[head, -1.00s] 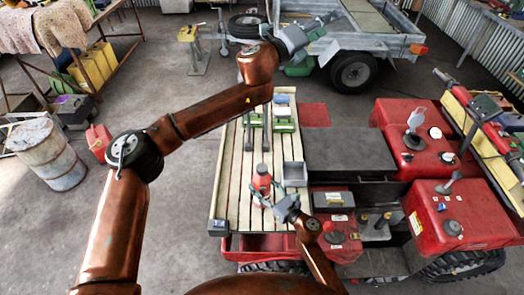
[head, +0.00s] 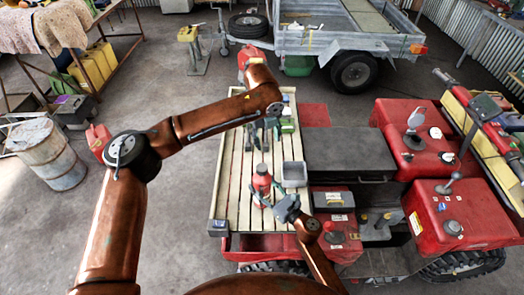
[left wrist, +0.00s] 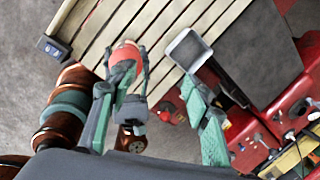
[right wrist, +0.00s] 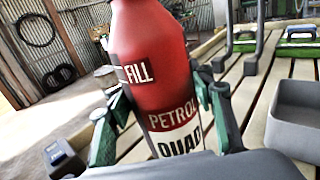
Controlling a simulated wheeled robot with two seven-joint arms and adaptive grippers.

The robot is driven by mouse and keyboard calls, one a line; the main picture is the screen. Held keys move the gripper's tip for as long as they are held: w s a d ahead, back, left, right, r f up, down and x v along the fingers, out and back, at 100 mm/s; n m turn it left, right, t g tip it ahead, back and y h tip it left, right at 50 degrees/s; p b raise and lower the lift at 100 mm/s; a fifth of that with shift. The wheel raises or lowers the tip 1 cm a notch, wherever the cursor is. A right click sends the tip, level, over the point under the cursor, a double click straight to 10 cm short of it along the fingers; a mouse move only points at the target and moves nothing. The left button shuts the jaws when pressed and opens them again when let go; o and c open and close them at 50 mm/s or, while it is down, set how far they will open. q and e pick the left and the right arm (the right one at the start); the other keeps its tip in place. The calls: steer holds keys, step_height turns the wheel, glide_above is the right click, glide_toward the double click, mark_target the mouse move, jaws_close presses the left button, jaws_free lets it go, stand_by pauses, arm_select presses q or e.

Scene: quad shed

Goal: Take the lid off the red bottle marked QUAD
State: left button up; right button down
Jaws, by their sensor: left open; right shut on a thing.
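The red bottle (head: 262,184) stands upright on the slatted wooden bed (head: 229,185). In the right wrist view it (right wrist: 152,60) fills the middle, its label reading FILL, PETROL and QUAD; its top is out of frame. My right gripper (head: 268,200) is shut on the bottle's body, one finger on each side. My left gripper (head: 264,143) is open and empty, behind and apart from the bottle in the head view. The left wrist view looks down on the bottle (left wrist: 127,54) near the left finger.
A grey tray (head: 294,174) stands close right of the bottle. Green-based tools (head: 287,125) lie farther back on the bed. A small dark box (head: 218,227) is at its front left corner. A dark flat panel (head: 345,150) lies to the right. Bare slats lie left of the bottle.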

arm_select(q)
steer(key=m+g+y, duration=0.1)
steer(key=g, duration=0.1)
glide_above(262, 167)
steer(key=shift+w+f, duration=0.1)
steer(key=shift+f, duration=0.85)
step_height(262, 167, down, 7)
steer(key=shift+f, duration=0.2)
